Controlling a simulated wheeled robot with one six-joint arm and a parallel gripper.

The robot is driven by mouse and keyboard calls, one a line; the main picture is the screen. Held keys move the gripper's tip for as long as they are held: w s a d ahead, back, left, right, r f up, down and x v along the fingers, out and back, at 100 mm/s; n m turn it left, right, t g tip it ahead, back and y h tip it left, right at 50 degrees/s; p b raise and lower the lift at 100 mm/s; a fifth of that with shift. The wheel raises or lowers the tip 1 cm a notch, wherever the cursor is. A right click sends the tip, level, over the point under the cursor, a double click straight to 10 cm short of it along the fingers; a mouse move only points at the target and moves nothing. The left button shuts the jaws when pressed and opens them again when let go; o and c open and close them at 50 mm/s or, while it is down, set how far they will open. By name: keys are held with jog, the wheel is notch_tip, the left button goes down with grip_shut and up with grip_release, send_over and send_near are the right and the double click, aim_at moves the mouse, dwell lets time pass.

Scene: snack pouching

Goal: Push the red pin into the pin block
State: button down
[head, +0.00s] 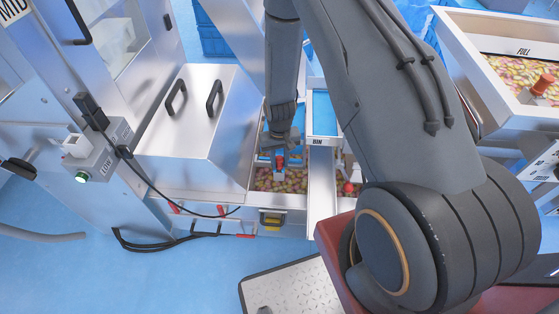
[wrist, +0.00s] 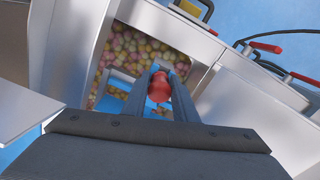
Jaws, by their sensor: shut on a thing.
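My gripper (wrist: 160,80) points down over a bin of colourful snacks and is shut on a red rounded knob (wrist: 159,88). In the head view the gripper (head: 280,152) is low at the bin, with the red knob (head: 280,161) between its fingers. A pale piece shows just under the knob. Slim red pieces with dark cables lie along the front of the metal station; one is at the right in the wrist view (wrist: 265,47), another low in the head view (head: 245,236). I cannot tell which red piece is the pin, nor make out the pin block.
The snack bin (head: 300,202) has metal walls close around the gripper. A sloped metal cover (head: 195,135) with black handles stands left. A yellow-and-black latch (head: 270,220) is on the front. Another red knob (head: 348,188) lies right of the bin. A snack tray (head: 500,45) is at far right.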

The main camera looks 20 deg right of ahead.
jog(key=c, duration=1.4)
grip_release()
jog(key=shift+o, duration=0.2)
jog(key=shift+r+b, duration=0.4)
jog(key=shift+r, duration=3.5)
jog(key=shift+r, duration=0.35)
jog(key=s+r, duration=0.8)
jog(key=r, duration=0.4)
jog(key=s+r+n, duration=0.1)
jog(key=s+r, duration=0.8)
jog(key=r, duration=0.3)
jog(key=shift+s+a+r, duration=0.25)
jog(key=shift+s+r, duration=0.05)
jog(key=shift+r, duration=0.05)
